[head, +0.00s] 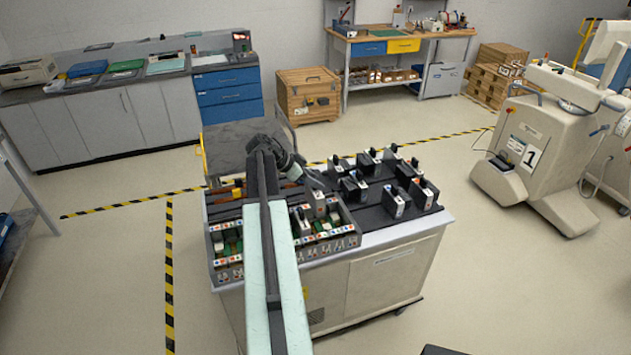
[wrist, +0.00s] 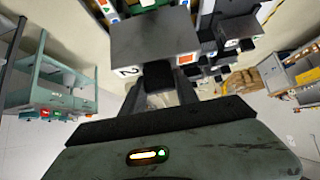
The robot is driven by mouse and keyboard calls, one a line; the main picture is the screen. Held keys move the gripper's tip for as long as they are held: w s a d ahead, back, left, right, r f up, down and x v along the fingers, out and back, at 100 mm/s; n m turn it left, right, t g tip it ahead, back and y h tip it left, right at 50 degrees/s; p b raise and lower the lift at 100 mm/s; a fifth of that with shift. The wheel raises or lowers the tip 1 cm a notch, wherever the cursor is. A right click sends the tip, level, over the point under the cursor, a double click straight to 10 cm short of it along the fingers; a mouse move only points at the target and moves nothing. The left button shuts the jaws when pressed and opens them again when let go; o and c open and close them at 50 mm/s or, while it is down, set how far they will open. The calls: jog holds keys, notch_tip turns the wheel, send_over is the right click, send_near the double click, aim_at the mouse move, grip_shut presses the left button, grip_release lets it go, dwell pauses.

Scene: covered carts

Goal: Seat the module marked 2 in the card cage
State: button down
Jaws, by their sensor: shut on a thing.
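My gripper (wrist: 158,84) is shut on a grey module (wrist: 155,38) in the wrist view. The module has a 2 on its pale edge and an orange square near one corner. In the head view my gripper (head: 311,181) is over the right part of the card cage (head: 318,250), with the held module (head: 317,202) below it. I cannot tell whether the module is clear of the cage or partly in a slot. The cage is an open dark box with green boards inside and coloured marks along its front. My arm hides part of the cage.
Several grey modules with black handles stand on a black mat (head: 372,219) right of the cage, on the same cart (head: 380,275). A workbench (head: 400,40) is at the back. The floor around the cart is mostly clear.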

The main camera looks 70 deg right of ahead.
aim_at(310, 204)
jog(key=shift+f+b, duration=5.9)
jog(key=shift+f, duration=0.35)
jog(key=c, duration=0.8)
grip_release()
jog(key=shift+c, duration=0.2)
jog(key=p+v, duration=0.5)
jog(key=v, duration=0.2)
jog(key=shift+w+a+r+p, duration=0.1)
jog(key=shift+r+p, duration=0.2)
jog(key=shift+r, duration=0.1)
jog(key=shift+w+f, duration=0.1)
jog(key=shift+f, duration=0.05)
